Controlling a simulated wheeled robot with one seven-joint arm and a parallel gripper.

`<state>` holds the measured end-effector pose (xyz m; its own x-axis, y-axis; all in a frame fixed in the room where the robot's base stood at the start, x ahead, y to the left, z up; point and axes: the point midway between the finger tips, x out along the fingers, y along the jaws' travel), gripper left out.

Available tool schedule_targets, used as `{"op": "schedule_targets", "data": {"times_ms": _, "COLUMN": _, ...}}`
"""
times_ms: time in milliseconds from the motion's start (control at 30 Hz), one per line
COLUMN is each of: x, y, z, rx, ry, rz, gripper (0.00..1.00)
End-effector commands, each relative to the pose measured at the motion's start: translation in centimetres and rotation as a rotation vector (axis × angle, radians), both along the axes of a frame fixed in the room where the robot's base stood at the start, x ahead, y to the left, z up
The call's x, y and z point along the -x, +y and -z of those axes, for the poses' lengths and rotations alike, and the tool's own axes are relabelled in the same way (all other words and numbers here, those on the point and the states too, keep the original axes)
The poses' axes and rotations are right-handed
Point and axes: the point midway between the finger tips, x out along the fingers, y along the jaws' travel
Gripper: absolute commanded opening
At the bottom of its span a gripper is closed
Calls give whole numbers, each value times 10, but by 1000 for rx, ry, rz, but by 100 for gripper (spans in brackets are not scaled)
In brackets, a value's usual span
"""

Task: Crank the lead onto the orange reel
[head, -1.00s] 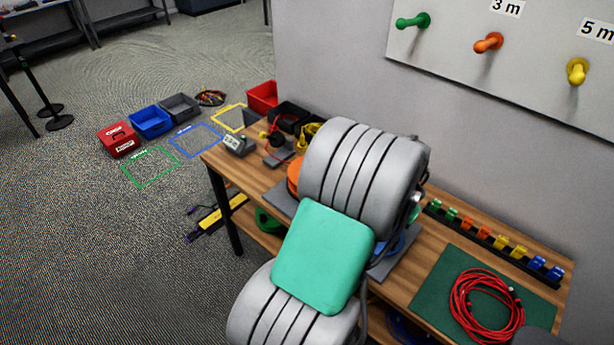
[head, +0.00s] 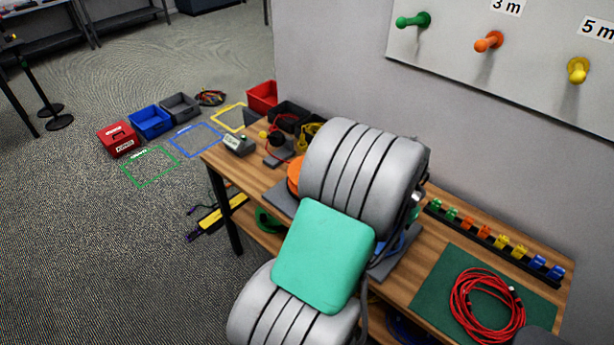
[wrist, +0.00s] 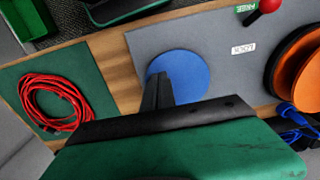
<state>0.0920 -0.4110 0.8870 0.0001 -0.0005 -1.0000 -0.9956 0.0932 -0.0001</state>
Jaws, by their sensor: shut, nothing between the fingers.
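The orange reel (wrist: 300,75) shows at the right edge of the wrist view with a dark rim. In the head view my arm hides most of it, and only an orange edge (head: 293,177) shows. My gripper (wrist: 160,80) is shut and empty in the wrist view. It appears over a blue disc (wrist: 185,72) on the grey base plate (wrist: 225,75), left of the reel and apart from it. A red-knobbed lever (wrist: 266,6) is near the FREE and LOCK labels. A blue cable end (wrist: 287,112) lies beside the reel. I cannot tell whether a lead is on the reel.
A coiled red cable (head: 462,300) lies on a green mat (head: 430,285) at the bench's right. A rack of coloured clips (head: 487,236) runs along the wall side. A pegboard (head: 530,50) hangs above. Bins (head: 150,122) and taped floor outlines are at left.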

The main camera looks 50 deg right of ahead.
Motion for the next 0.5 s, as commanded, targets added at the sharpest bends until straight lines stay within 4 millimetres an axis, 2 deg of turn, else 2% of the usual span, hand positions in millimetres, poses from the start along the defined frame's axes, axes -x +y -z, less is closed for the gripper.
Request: {"op": "schedule_targets", "data": {"times_ms": 500, "x": 0, "y": 0, "z": 40, "rx": 0, "ry": 0, "rz": 0, "gripper": 0}}
